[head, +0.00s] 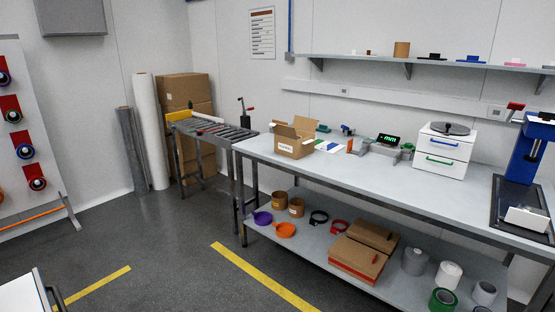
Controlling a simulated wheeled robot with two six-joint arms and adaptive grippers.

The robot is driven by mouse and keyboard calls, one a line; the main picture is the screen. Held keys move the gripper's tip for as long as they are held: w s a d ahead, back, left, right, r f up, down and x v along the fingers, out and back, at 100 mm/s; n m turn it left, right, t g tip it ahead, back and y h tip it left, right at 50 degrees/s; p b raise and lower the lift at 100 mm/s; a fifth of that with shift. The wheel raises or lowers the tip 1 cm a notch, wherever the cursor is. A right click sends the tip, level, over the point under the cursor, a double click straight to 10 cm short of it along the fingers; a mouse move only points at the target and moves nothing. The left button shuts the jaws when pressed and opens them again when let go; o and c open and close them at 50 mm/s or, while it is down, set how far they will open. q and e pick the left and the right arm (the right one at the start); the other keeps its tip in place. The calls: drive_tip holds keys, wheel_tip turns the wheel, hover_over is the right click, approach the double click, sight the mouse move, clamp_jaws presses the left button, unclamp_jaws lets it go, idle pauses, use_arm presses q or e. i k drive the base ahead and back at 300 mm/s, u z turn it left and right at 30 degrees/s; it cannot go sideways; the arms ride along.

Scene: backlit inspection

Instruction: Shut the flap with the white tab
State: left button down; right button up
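An open cardboard box (291,149) stands on the long grey workbench, left of its middle. Its flaps stand up or lean outward, and a pale label shows on its front. The box is small in the head view, and I cannot make out a white tab on any flap. Neither of my grippers is in view.
The floor (170,245) in front is clear.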

sight(286, 131)
drive_tip(key=i, duration=2.6)
